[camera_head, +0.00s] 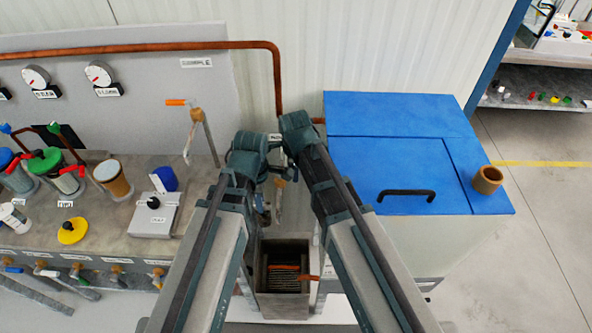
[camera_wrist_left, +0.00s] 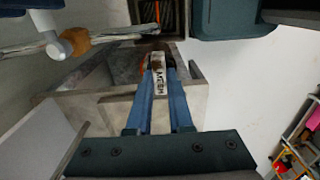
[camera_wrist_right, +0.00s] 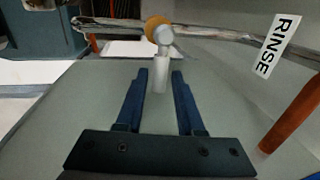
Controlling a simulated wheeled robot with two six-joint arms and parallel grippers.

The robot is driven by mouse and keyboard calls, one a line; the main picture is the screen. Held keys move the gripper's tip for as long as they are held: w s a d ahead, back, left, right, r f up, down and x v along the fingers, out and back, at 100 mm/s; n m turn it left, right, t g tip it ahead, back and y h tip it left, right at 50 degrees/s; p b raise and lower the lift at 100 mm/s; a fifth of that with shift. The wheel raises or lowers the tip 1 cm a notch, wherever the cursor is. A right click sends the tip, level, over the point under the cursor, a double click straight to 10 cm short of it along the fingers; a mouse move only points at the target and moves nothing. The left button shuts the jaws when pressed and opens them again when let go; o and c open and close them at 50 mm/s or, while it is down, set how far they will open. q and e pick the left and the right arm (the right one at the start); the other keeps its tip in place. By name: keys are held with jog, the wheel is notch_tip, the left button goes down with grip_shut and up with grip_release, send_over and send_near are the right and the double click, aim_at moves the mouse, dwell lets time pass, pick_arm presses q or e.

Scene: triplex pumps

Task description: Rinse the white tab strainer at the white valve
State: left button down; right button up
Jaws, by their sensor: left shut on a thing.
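A white tab marked MESH (camera_wrist_left: 158,75) shows between the blue fingers of my left gripper (camera_wrist_left: 158,68), which is shut on it above a grey basin. The strainer's mesh part is mostly hidden. The white valve (camera_wrist_right: 160,72) has a white handle on a brass body along a metal pipe. Its handle stands between the fingers of my right gripper (camera_wrist_right: 158,76), which is open with gaps on both sides. The valve also shows at upper left in the left wrist view (camera_wrist_left: 76,40). In the head view, my wrists hide most of both grippers.
A grey basin (camera_head: 258,285) with a dark slatted inside stands below my grippers. A RINSE label (camera_wrist_right: 277,46) is on the wall. A blue-lidded chest (camera_head: 400,150) is at right. A bench with jars and a grey box (camera_head: 150,220) is at left.

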grip_shut()
dwell(1.1)
